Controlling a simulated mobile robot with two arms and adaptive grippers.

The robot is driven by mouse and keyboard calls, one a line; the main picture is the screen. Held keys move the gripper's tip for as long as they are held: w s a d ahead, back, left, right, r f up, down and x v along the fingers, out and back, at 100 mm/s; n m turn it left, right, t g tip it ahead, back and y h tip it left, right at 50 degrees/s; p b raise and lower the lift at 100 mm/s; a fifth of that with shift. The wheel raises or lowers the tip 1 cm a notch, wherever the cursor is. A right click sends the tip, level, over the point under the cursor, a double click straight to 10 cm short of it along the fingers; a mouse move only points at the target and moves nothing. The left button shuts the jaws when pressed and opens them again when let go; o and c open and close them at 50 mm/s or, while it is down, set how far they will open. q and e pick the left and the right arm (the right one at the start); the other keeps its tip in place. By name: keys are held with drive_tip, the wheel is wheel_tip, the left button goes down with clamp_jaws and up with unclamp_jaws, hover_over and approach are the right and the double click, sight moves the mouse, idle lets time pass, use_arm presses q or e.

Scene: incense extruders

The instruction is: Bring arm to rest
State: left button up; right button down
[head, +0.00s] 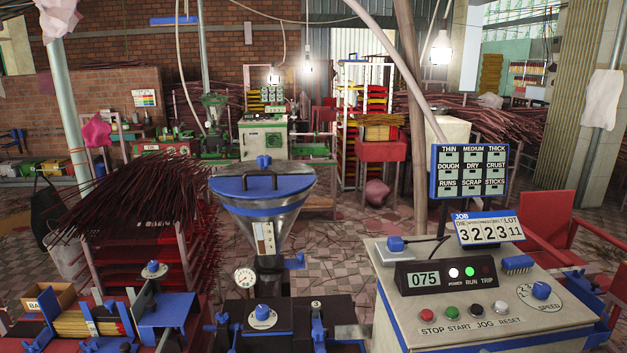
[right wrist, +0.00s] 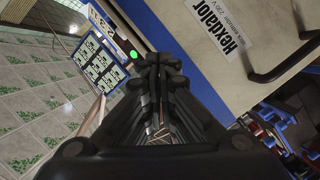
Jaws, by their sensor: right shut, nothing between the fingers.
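My right gripper (right wrist: 158,64) shows in the right wrist view, its black fingers together and nothing held between them. It is in front of the pale cabinet (right wrist: 205,22) with the "Hextalor" label, near its blue edge. The counter board (right wrist: 101,66) shows tilted to the left of the fingertips. Neither of my arms nor grippers shows in the head view, and my left gripper is in neither view.
The control console (head: 505,282) with buttons stands at front right. The hopper (head: 264,200) with a blue lid is in the middle. A rack of dark red sticks (head: 140,215) is at left. A red chair (head: 570,225) stands at right. Tiled floor shows between them.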

drive_tip(key=s+a+f+m+g+y, duration=0.25)
drive_tip(key=s+a+f+g, duration=0.3)
drive_tip(key=s+f, duration=0.55)
drive_tip(key=s+a+f+m+g+y, duration=0.1)
drive_tip(key=s+a+f+m+g, duration=0.35)
drive_tip(key=s+f+g, duration=0.45)
wheel_tip(320, 180, down, 27)
drive_tip(key=s, duration=0.3)
drive_tip(key=s+d+f, duration=0.2)
drive_tip(key=s+f, duration=1.4)
drive_tip(key=shift+s+d+n, duration=0.3)
drive_tip(key=shift+d+n, duration=0.1)
drive_tip(key=shift+g+h, duration=0.25)
